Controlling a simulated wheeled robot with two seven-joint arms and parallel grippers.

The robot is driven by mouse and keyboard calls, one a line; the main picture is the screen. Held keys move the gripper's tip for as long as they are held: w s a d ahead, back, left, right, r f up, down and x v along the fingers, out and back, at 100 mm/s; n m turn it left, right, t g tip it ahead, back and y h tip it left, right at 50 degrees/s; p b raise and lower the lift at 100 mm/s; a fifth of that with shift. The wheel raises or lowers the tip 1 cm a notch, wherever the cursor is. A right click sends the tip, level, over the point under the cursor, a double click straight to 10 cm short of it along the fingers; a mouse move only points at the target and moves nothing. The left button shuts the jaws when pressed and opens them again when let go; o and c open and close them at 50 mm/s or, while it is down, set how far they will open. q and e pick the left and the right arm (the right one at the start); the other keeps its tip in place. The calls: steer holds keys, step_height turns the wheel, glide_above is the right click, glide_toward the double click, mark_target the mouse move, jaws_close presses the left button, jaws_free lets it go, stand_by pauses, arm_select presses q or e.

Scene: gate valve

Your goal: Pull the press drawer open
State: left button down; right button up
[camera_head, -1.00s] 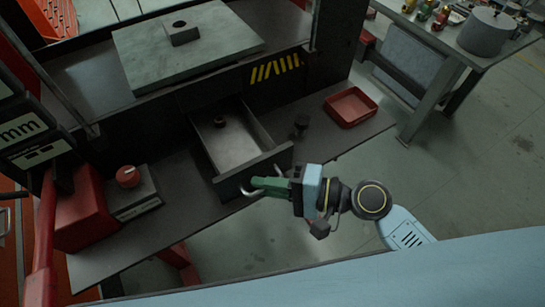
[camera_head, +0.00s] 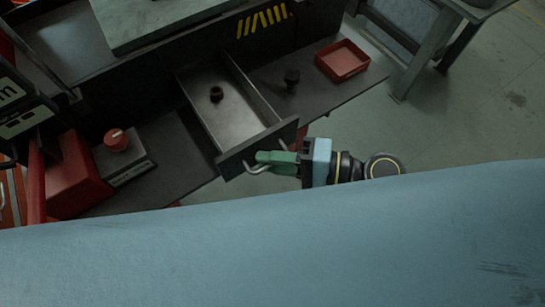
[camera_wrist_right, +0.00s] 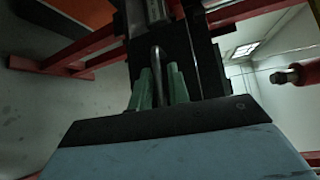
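The press drawer (camera_head: 237,117) is a grey tray with a dark front panel (camera_head: 240,153), pulled well out of the press in the head view. A small dark ring-shaped part (camera_head: 216,94) lies inside it. A curved metal handle (camera_head: 256,169) sticks out from the front panel. My right gripper (camera_head: 276,160) has green fingers at the handle. In the right wrist view, the handle bar (camera_wrist_right: 156,68) runs between the green fingers (camera_wrist_right: 160,90), which are closed around it. The left gripper is out of view.
A dark round knob-like part (camera_head: 291,77) and a red tray (camera_head: 343,60) are on the bench right of the drawer. A box with a red button (camera_head: 116,140) stands to the left. A table leg (camera_head: 430,55) stands farther right, with open floor around it.

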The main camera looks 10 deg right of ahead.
stand_by(0.4)
steer(key=b+v, duration=0.3)
steer(key=v, duration=1)
steer(key=shift+d+b, duration=0.15)
steer(key=shift+b, duration=0.15)
steer(key=shift+s, duration=0.2)
